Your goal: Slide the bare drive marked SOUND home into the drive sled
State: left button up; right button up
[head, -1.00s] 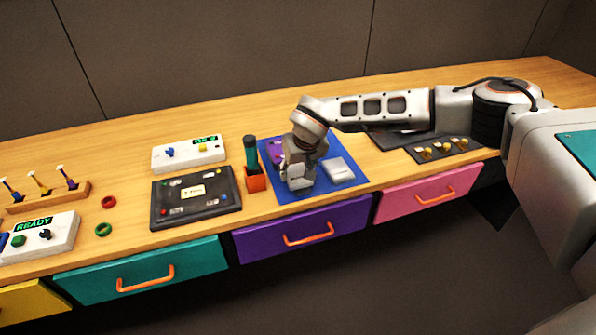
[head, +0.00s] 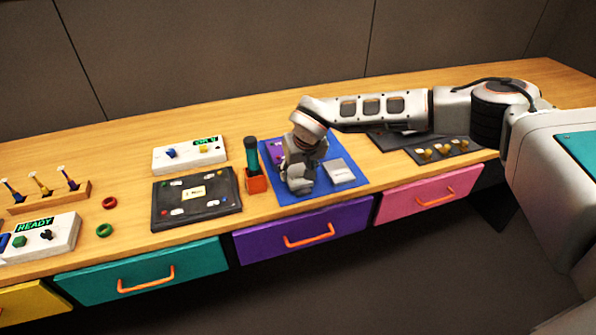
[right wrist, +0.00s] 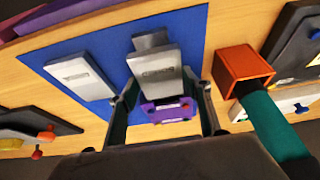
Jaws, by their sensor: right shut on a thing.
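My right gripper (head: 300,184) is low over the left part of the blue mat. In the right wrist view it (right wrist: 160,88) is shut on a grey bare drive (right wrist: 154,68), with one finger on each side. The drive's label is too small to read surely. The purple drive sled (right wrist: 168,112) lies just beyond the drive; part of it also shows in the head view (head: 276,150) behind the gripper. I cannot tell whether the drive has entered the sled. Another grey drive (head: 339,172) lies flat on the mat to the right. My left gripper is not in view.
The blue mat (head: 325,192) lies near the table's front edge above a purple drawer (head: 303,232). An orange holder with a green-handled tool (head: 254,168) stands close left of the mat. A dark panel (head: 197,197) lies farther left. Dark trays (head: 441,150) lie right.

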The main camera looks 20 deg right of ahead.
aim_at(294, 168)
jog(key=shift+w+a+b, duration=0.1)
jog(key=shift+w+b, duration=0.6)
jog(key=shift+w, duration=1.05)
dwell(1.0)
jog(key=o, duration=1.5)
jog(key=shift+c, duration=0.2)
jog(key=shift+r, duration=0.1)
jog(key=shift+r+p, duration=1.3)
jog(key=shift+r, duration=0.5)
jog(key=shift+r+p, duration=1.4)
jog(key=shift+r, duration=0.25)
jog(key=shift+s, duration=0.1)
